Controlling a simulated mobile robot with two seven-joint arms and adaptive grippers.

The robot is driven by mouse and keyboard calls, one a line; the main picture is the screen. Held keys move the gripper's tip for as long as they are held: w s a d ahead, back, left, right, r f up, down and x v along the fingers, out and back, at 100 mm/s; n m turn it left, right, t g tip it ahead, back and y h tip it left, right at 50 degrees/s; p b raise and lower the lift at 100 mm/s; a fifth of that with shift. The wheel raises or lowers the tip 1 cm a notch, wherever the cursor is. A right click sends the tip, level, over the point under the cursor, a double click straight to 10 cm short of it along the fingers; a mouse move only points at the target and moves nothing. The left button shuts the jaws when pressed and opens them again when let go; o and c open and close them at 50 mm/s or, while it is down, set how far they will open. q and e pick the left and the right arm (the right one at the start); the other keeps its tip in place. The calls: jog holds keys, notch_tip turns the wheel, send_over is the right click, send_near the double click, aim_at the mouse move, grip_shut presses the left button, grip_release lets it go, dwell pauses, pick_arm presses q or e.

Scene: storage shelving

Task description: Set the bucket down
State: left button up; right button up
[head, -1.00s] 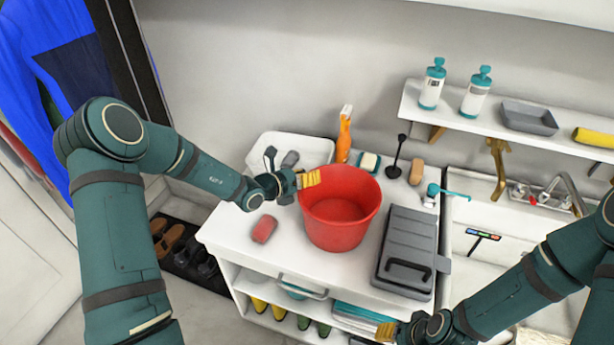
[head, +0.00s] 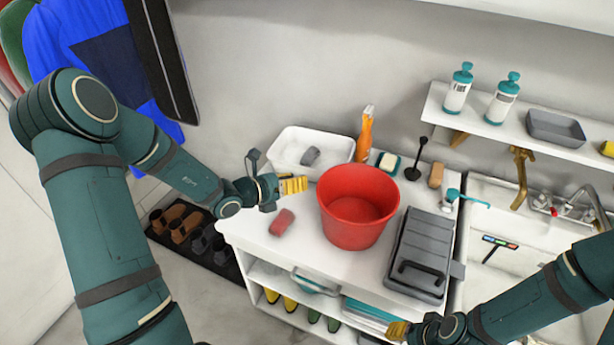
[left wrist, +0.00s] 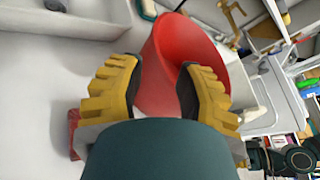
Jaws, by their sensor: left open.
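The red bucket (head: 358,215) stands upright on the white cabinet top (head: 300,255). It is between a red sponge-like block and a grey toolbox. My left gripper (head: 296,185) is just left of the bucket's rim, with a small gap between them. In the left wrist view, its yellow-padded fingers (left wrist: 158,90) are spread apart and empty, and the bucket (left wrist: 170,60) lies beyond them. My right gripper (head: 398,330) is low at the cabinet's front, away from the bucket. Its fingers are too small and overlapped to judge.
The red block (head: 282,222) lies left of the bucket and the grey toolbox (head: 420,255) right of it. Behind are a white tub (head: 285,160), an orange spray bottle (head: 364,135) and a sponge dish (head: 388,163). A sink (head: 500,200) is at the right.

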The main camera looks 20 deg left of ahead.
pick_arm(q)
jog(key=s+d+f+m+g+y, duration=0.1)
jog(key=s+d+f+m+g, duration=0.4)
jog(key=m, duration=1.2)
jog(key=s+d+f+m+g+y, duration=0.2)
jog(key=s+d+f+m+g, duration=0.4)
jog(key=s+d+f+m, duration=0.5)
jog(key=s+f+m, duration=0.2)
jog(key=s+m, duration=0.2)
jog(key=m, duration=0.2)
jog(key=shift+s+d+y, duration=0.2)
jog(key=shift+d+y, duration=0.05)
jog(key=shift+y, duration=0.05)
